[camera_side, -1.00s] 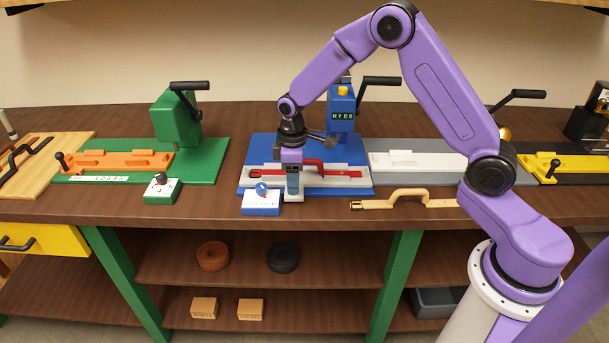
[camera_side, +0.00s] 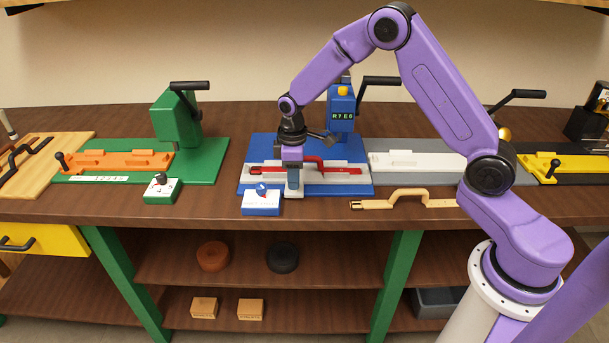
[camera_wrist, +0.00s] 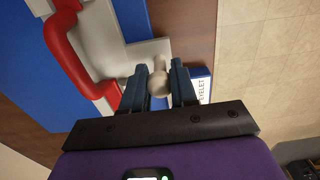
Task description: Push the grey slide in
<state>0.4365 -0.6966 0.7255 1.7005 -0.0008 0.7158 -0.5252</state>
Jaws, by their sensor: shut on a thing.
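The light grey slide (camera_side: 335,179) lies on the blue baseplate (camera_side: 258,146) and also shows in the wrist view (camera_wrist: 92,42). A red strap with a raised handle (camera_side: 320,164) rests along it. My gripper (camera_side: 292,192) points down at the front edge of the slide. In the wrist view my two dark blue fingers (camera_wrist: 158,88) stand on either side of a pale round knob (camera_wrist: 157,76) at the slide's front and hold it. The fingers hide part of the slide in the side view.
A blue press (camera_side: 341,112) with a black lever stands behind the slide. A blue dial box (camera_side: 261,202), labelled EYELET in the wrist view, sits close left of my gripper. A tan strap (camera_side: 400,198) lies right of it. Green (camera_side: 190,160) and grey (camera_side: 515,172) stations flank the blue one.

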